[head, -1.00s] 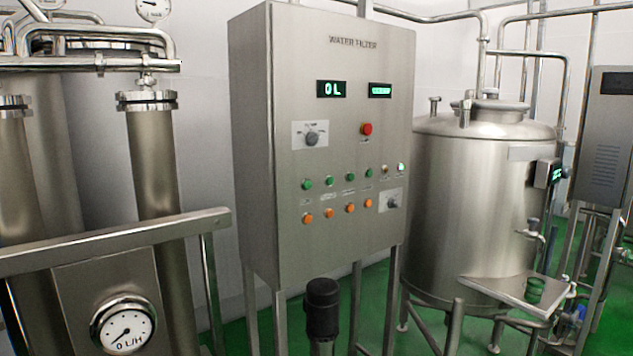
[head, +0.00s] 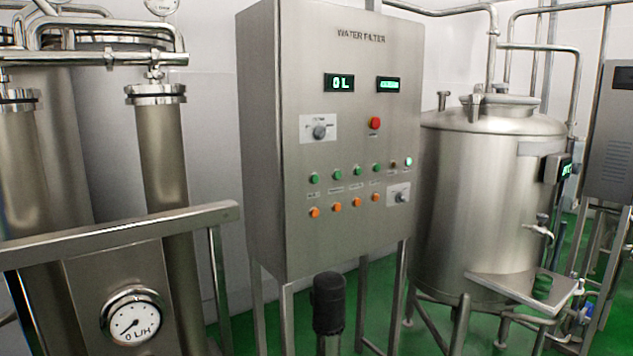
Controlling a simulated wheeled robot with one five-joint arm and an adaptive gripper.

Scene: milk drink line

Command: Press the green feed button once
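A steel control cabinet (head: 270,140) titled WATER FILTER stands upright in the middle of the head view. Its front has a row of green buttons: the leftmost (head: 314,178), a second (head: 335,174), a third (head: 357,170) and a fourth (head: 376,168). Their labels are too small to read, so I cannot tell which one is feed. A row of orange buttons (head: 336,208) sits below them. One display (head: 339,83) reads 0 L; the other display (head: 388,85) is lit green but unreadable. My gripper is not in view.
A red button (head: 375,123) and two rotary switches (head: 319,132) are also on the panel. A black-topped cylinder (head: 328,303) stands low before the cabinet. A rail (head: 120,237) and a gauge (head: 134,320) are at left. A steel tank (head: 480,210) stands at right.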

